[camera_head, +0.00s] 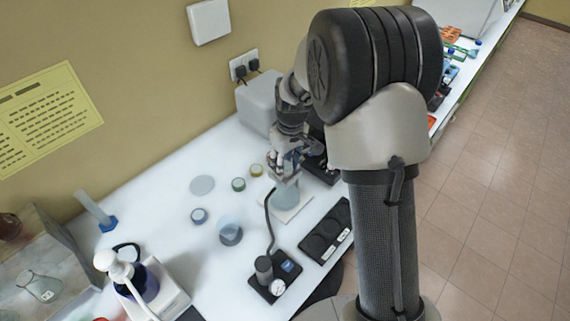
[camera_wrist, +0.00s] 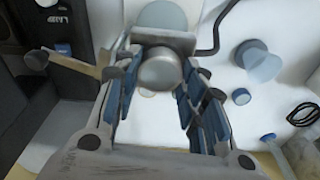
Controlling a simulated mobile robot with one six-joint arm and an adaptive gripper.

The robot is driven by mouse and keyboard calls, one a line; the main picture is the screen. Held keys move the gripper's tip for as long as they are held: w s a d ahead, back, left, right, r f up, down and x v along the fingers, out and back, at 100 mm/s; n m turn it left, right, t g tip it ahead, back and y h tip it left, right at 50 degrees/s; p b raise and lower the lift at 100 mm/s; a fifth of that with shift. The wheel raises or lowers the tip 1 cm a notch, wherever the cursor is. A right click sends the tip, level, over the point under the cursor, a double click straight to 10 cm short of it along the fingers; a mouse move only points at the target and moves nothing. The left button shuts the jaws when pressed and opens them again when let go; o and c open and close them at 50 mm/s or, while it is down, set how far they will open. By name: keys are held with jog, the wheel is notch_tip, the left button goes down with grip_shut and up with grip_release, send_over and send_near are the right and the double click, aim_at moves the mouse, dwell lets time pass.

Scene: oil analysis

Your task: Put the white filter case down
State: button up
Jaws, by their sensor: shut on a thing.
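My gripper (camera_head: 281,166) is over the white table, above a pale blue, see-through vessel (camera_head: 286,196) on a white square plate. In the wrist view its blue-padded fingers stand on both sides of a rounded, pale grey-white piece (camera_wrist: 160,72), which looks like the white filter case. The fingers are shut on it. A pale round top (camera_wrist: 162,15) shows just beyond it, probably the vessel. I cannot tell whether the held piece touches the vessel. In the head view the case is mostly hidden by the fingers.
A black hose runs from near the vessel to a small pump with a gauge (camera_head: 277,287). A black tray (camera_head: 326,230) lies to the right.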

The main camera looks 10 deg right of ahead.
aim_at(288, 169)
jog(key=shift+f, duration=0.15)
jog(key=o, duration=0.6)
notch_tip(288, 169, up, 12)
jog(key=s+p, duration=0.1)
jog(key=p, duration=0.1)
jog(key=s+r+m+t, duration=0.2)
jog(key=s+r, duration=0.8)
jog(key=s, duration=0.3)
jog(key=s+m+t, duration=0.1)
jog(key=s+m, duration=0.2)
jog(key=s, duration=1.3)
jog(key=shift+h, duration=0.3)
